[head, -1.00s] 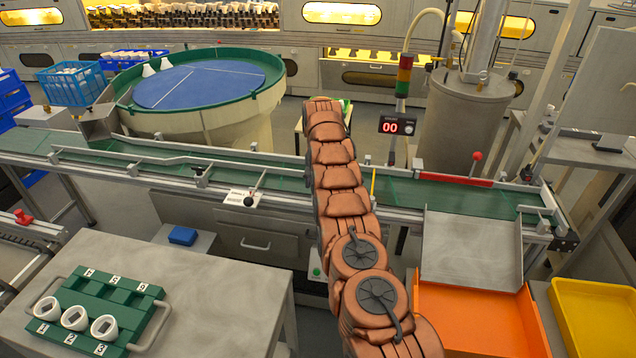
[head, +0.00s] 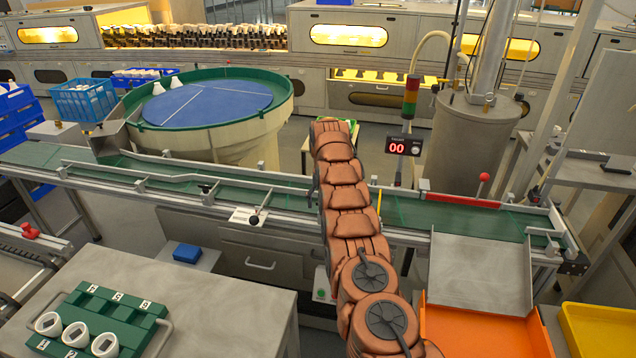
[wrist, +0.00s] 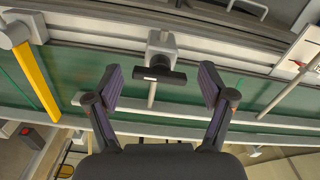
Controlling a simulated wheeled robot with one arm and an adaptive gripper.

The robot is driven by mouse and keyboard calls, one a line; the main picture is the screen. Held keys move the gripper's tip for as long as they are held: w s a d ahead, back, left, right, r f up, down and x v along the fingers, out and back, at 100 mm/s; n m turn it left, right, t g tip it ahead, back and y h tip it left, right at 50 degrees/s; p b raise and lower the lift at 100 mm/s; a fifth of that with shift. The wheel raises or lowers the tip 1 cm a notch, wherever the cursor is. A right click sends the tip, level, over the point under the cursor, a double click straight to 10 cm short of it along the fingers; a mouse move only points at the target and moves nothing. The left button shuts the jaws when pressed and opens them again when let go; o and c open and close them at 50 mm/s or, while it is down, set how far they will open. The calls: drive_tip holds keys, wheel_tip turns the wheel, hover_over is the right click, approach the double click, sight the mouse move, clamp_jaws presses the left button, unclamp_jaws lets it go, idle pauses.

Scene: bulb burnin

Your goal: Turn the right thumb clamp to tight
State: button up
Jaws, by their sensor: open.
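In the wrist view, a thumb clamp with a black crossbar handle (wrist: 160,75) sits on a grey block at the conveyor's edge, with a thin rod reaching over the belt. The crossbar lies crosswise in the picture. My gripper (wrist: 161,82) is open, with one dark finger on each side of the handle and a visible gap at both ends. It is empty. In the head view my arm covers this clamp and my gripper. Another small fitting (head: 208,195) shows on the guide rail left of my arm.
The green conveyor belt (head: 455,215) runs across under my arm. A yellow post (wrist: 35,80) stands beside the gripper in the wrist view. An orange bin (head: 480,335) is at front right.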

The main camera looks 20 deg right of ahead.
drive_tip(key=n, duration=0.8)
drive_tip(key=shift+d+r, duration=0.1)
drive_tip(key=n+p, duration=0.1)
drive_tip(key=n, duration=0.2)
drive_tip(key=shift+n+p, duration=0.4)
drive_tip(key=n+p, duration=0.2)
drive_tip(key=n, duration=0.1)
drive_tip(key=shift+n, duration=0.3)
wheel_tip(320, 180, up, 7)
drive_tip(key=shift+f+p, duration=0.1)
drive_tip(key=shift+p, duration=0.25)
drive_tip(key=shift+r+p, duration=0.45)
drive_tip(key=shift+r, duration=0.2)
drive_tip(key=s+a+r+m+b, duration=0.1)
drive_tip(key=s+a+r+m, duration=0.1)
drive_tip(key=s+a+r, duration=0.2)
drive_tip(key=s+a+r+m+b, duration=0.2)
drive_tip(key=s+a+r, duration=0.3)
drive_tip(key=s+r, duration=0.6)
drive_tip(key=shift+s+a+m+g, duration=0.35)
drive_tip(key=shift+s+m, duration=0.35)
drive_tip(key=shift+s, duration=0.85)
